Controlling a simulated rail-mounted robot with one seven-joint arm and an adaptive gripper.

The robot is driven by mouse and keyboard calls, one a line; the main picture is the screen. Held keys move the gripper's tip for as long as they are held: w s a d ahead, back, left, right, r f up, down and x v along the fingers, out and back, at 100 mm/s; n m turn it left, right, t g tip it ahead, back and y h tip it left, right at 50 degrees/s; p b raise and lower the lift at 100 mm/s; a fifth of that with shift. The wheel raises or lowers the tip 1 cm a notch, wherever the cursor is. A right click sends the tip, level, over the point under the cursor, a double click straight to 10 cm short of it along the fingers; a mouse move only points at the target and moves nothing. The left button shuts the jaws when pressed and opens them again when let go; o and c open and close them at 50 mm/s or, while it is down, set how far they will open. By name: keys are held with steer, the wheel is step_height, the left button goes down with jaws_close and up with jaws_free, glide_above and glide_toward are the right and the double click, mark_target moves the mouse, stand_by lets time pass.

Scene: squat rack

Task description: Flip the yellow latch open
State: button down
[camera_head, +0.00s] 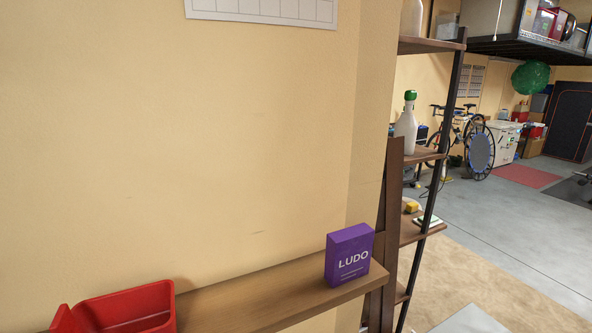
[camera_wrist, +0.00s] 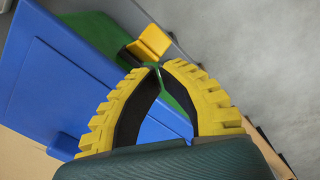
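A yellow latch (camera_wrist: 150,42) shows in the wrist view, just beyond my fingertips. It stands up at an angle beside a green part (camera_wrist: 98,38) on a blue surface (camera_wrist: 65,85). My gripper (camera_wrist: 155,67), with yellow ridged fingers and black inner pads, has its tips together or very nearly so, with nothing seen held between them. The tips are close to the latch's lower end; I cannot tell whether they touch it. The latch and my gripper do not show in the head view.
In the head view, a purple LUDO box (camera_head: 348,255) and a red bin (camera_head: 125,308) rest on a wooden shelf (camera_head: 235,298) along the wall. A leaning shelf rack (camera_head: 391,200) stands to the right, holding a white bottle with a green cap (camera_head: 406,128). Open floor lies beyond.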

steer(key=shift+f+b, duration=1.8)
steer(key=shift+f, duration=1.2)
stand_by(0.3)
stand_by(0.4)
step_height(320, 180, up, 8)
steer(key=p, duration=0.8)
steer(key=shift+r+p, duration=0.1)
steer(key=shift+p, duration=0.25)
